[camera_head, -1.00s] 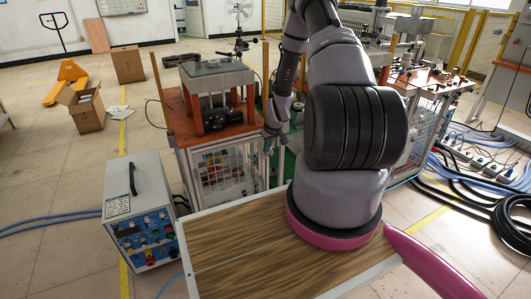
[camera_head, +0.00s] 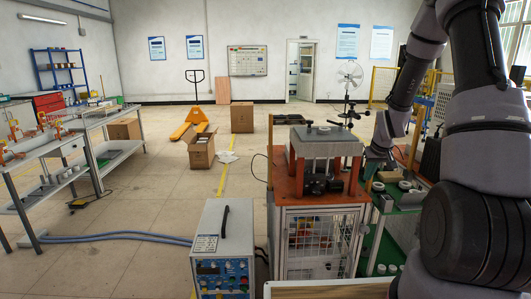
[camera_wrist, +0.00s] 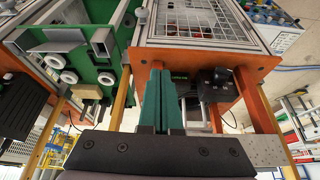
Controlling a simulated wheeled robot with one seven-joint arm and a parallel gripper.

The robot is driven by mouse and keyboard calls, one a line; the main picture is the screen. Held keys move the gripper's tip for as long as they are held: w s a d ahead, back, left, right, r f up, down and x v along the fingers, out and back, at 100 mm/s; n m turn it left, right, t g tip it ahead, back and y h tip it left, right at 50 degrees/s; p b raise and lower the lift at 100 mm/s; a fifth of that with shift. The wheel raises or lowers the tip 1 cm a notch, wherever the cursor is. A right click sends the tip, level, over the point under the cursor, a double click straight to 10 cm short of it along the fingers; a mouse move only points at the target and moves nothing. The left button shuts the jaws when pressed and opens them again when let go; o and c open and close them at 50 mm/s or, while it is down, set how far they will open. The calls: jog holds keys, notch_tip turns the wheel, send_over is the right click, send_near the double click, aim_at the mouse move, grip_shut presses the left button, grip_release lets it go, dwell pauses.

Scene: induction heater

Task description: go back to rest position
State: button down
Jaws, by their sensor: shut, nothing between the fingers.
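My gripper (camera_wrist: 161,103) shows in the wrist view as two teal fingers pressed together, shut with nothing between them. It points toward the orange-framed machine stand (camera_wrist: 195,65), which fills the middle of that view; whether it touches the stand cannot be told. In the head view my arm comes down along the right side, its lower end beside the right edge of the same machine stand (camera_head: 320,218). The fingertips are not clear in the head view.
A green fixture with white rings (camera_wrist: 77,60) is close by, left in the wrist view. In the head view a blue-fronted power unit (camera_head: 223,250) stands front centre, cardboard boxes (camera_head: 201,150) behind, and a workbench (camera_head: 70,150) at left. The floor between is mostly open.

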jog(key=s+a+r+m, duration=0.1)
jog(key=s+a+r, duration=0.1)
jog(key=s+r, duration=0.35)
jog(key=s+a+r+t, duration=0.1)
jog(key=s+a+r, duration=0.15)
jog(key=r, duration=0.65)
jog(key=s+a+r+m, duration=0.1)
jog(key=s+a+r, duration=0.2)
jog(key=r, duration=0.5)
jog(key=s+a+r+m+y, duration=0.1)
jog(key=s+r, duration=0.3)
jog(key=s, duration=0.5)
jog(key=s+a+r+m+t+y, duration=0.1)
jog(key=s+a+r, duration=0.3)
jog(key=s, duration=0.4)
jog(key=shift+s+a+r, duration=0.2)
jog(key=shift+s+r, duration=0.1)
jog(key=shift+s, duration=0.1)
